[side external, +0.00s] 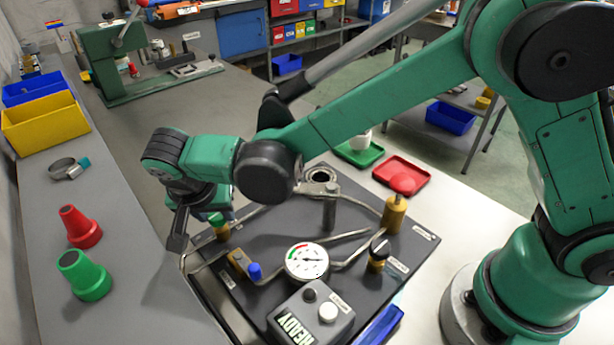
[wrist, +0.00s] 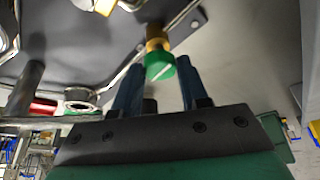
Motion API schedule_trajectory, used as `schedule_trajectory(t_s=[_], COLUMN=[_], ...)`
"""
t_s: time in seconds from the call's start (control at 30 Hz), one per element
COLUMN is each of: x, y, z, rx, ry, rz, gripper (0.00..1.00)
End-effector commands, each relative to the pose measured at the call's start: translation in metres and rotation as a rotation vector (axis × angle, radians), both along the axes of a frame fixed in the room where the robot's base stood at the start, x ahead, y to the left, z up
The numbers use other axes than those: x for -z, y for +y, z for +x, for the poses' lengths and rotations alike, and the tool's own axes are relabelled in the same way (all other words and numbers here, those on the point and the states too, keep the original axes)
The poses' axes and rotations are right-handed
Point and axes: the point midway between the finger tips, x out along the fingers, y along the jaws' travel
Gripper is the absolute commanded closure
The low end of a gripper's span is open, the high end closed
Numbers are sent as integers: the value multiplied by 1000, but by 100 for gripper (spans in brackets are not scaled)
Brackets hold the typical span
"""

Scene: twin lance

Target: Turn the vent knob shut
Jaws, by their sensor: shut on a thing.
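A green knob with a white line sits on a brass valve stem at the panel's edge, in the wrist view (wrist: 160,66). In the side external view the knob (side external: 216,218) is partly hidden by my wrist. My gripper (wrist: 158,68) has its two blue fingers on either side of this knob and is shut on it. In the side view my gripper (side external: 208,208) is over the panel's left corner. A second knob, black with a white line (side external: 380,248), stands on a brass valve at the panel's right. The small labels are too blurred to read.
The dark panel (side external: 300,225) carries bent pipes, a round gauge (side external: 306,262), a blue-capped fitting (side external: 254,271) and a grey box marked READY (side external: 310,315). Red (side external: 80,228) and green (side external: 84,275) cones stand on the left bench. A red tray (side external: 400,175) lies behind.

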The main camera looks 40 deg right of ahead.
Motion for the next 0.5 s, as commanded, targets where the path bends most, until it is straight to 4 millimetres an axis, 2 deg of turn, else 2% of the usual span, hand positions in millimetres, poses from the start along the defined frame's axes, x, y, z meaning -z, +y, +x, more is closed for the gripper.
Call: schedule_trajectory(t_s=[0.2,0.5], x=[0,0], y=[1,1], z=[1,1], rx=[89,130], ry=[-1,-1], rz=[2,2], gripper=[100,100])
